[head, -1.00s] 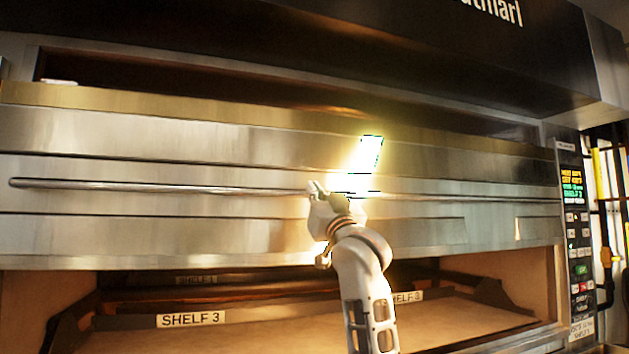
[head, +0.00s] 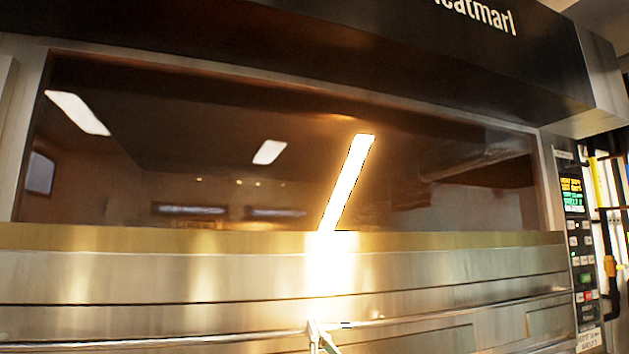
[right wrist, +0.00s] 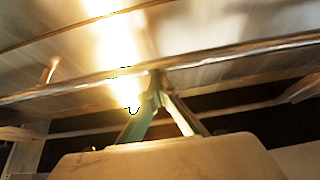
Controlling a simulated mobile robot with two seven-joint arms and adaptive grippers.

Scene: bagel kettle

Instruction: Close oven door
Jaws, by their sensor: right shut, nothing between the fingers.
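The oven door (head: 190,275) is a wide brushed-steel panel with a dark glass window (head: 240,130) above it. A long horizontal handle bar (head: 150,335) runs across its lower part in the head view. My right gripper (head: 314,325) is at the bar near the bottom centre, with only its tip in that view. In the right wrist view the fingers (right wrist: 157,82) are shut and empty, with their tips at the handle bar (right wrist: 235,55). I cannot tell whether they touch it. A dark gap shows below the door there. My left gripper is not in view.
A control panel (head: 580,255) with lit displays and buttons stands right of the door. A dark hood (head: 330,50) overhangs the window. Yellow and black pipes (head: 608,240) are at the far right.

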